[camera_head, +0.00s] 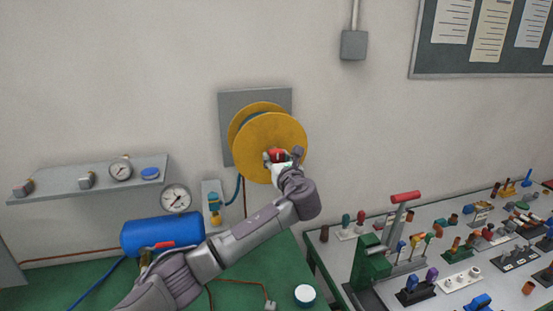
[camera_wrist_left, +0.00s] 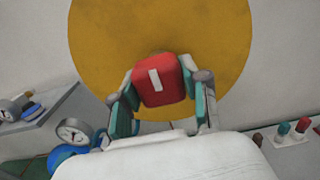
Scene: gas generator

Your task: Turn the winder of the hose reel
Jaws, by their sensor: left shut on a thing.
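The yellow hose reel (camera_head: 290,128) is fixed to a grey plate (camera_head: 234,104) on the wall. Its red winder (camera_head: 278,155) sits at the front disc, near the disc's centre. My left gripper (camera_head: 281,161) reaches up to it from below and is shut on it. In the left wrist view the winder (camera_wrist_left: 160,80) is a red rounded block with a white mark, held between the two fingers of my left gripper (camera_wrist_left: 162,90). The yellow disc (camera_wrist_left: 215,35) fills the space behind it. My right gripper is not in view.
A blue tank (camera_head: 162,233) and a gauge (camera_head: 175,198) stand left below the reel. A shelf (camera_head: 70,188) with gauges is on the left wall. A bench (camera_head: 335,250) crowded with levers and fittings is at the right. The wall around the reel is clear.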

